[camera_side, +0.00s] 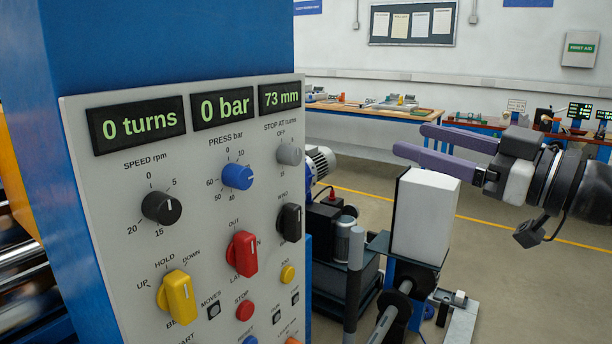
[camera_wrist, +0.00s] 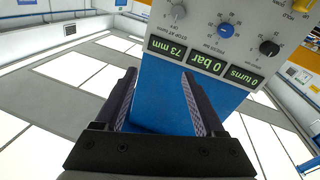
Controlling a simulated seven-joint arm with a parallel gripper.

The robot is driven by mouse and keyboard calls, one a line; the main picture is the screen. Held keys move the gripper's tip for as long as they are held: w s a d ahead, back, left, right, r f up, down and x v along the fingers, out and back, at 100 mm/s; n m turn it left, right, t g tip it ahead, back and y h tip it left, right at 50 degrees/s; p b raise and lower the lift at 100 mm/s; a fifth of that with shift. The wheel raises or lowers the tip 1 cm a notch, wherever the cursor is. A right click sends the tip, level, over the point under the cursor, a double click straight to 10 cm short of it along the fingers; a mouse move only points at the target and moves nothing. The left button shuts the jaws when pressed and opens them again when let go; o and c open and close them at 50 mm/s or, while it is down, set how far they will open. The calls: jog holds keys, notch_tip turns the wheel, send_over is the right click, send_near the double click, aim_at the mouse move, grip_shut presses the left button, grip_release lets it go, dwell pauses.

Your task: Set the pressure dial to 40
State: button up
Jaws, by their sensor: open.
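The pressure dial (camera_side: 237,176) is a round blue knob under the "PRESS bar" label on the grey panel (camera_side: 200,270). Its scale has numbers around it, including 0, 40, 50 and 60; its exact pointer direction is too small to tell. The middle display (camera_side: 222,108) above it reads 0 bar. The dial also shows upside down near the top of the wrist view (camera_wrist: 226,30). My gripper (camera_side: 408,142) is open and empty, to the right of the panel and well apart from the dial. Its two fingers (camera_wrist: 159,73) frame the blue cabinet in the wrist view.
A black speed knob (camera_side: 162,207), a grey stop-at-turns knob (camera_side: 290,153), a black knob (camera_side: 289,222), a red knob (camera_side: 242,254) and a yellow knob (camera_side: 176,297) surround the dial. A white block (camera_side: 424,215) stands below my fingers. Open air lies between gripper and panel.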

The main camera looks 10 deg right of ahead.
aim_at(246, 178)
jog(key=s+a+f+n+g+y, duration=0.2)
jog(key=a+f+n+g+y, duration=0.3)
jog(key=a, duration=0.7)
jog(key=w+a, duration=0.3)
jog(key=w+a+m+t+h, duration=0.1)
jog(key=w+a, duration=0.2)
jog(key=w+a+m+h, duration=0.1)
jog(key=w+a, duration=0.2)
jog(key=shift+w+a+f, duration=0.25)
jog(key=shift+a+f, duration=0.1)
grip_shut()
